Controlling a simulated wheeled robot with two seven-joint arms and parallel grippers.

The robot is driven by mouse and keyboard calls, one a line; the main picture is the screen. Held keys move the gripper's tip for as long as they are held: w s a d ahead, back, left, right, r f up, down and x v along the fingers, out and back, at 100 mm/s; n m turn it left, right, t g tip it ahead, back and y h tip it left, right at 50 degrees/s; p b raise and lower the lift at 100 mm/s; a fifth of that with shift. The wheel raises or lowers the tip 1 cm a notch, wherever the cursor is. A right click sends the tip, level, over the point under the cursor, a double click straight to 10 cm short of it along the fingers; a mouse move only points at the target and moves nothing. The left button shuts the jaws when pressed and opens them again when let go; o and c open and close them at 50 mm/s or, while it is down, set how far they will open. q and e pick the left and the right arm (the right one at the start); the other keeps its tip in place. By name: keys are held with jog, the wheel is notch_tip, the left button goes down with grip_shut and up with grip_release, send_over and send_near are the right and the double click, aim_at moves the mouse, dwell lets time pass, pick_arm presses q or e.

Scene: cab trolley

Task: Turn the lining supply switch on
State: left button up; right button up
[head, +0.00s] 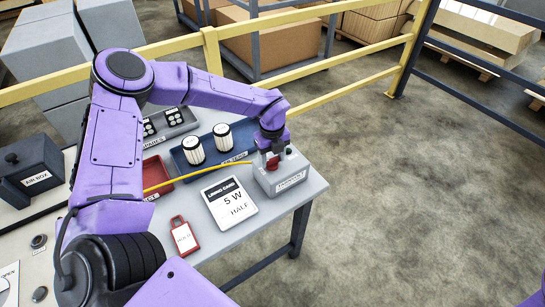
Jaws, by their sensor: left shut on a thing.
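The switch box (283,178) is a small grey box with a front label too small to read surely. It stands at the right corner of the grey table. My left gripper (272,157) points down onto its top and is shut on the red switch part there. A green spot shows on the box top just right of the fingers. The fingers hide most of the switch, so I cannot tell its position. My right gripper is out of view.
A yellow rail (330,88) runs behind.

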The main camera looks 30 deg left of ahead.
aim_at(272, 159)
pick_arm(q)
jog(key=m, duration=0.8)
jog(key=shift+r, duration=0.1)
jog(key=m+p, duration=0.1)
jog(key=m, duration=0.3)
jog(key=shift+m+p, duration=0.35)
jog(key=shift+m, duration=2.15)
jog(key=o, duration=1)
jog(key=shift+o, duration=0.2)
jog(key=shift+r, duration=0.4)
notch_tip(272, 159, up, 10)
jog(key=b, duration=0.2)
jog(key=shift+f, duration=0.15)
